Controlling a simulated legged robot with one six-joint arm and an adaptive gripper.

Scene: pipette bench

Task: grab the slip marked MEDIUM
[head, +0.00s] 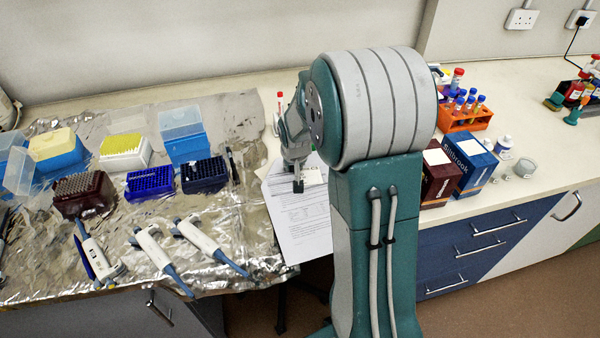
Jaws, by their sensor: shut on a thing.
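My gripper (298,187) is left of my arm's large joint, over the printed paper sheet (302,225) on the bench. It points down and is shut on a small pale slip (313,177), which shows just right of the fingers. Any marking on the slip is too small to read. My arm hides part of the slip's surroundings and the bench behind it.
Crumpled foil (235,215) covers the left bench, with pipettes (155,247), tip boxes (150,183) and a black marker (232,163). Right of my arm stand cartons (470,165), an orange tube rack (465,118) and a small beaker (525,168). The right worktop has free room.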

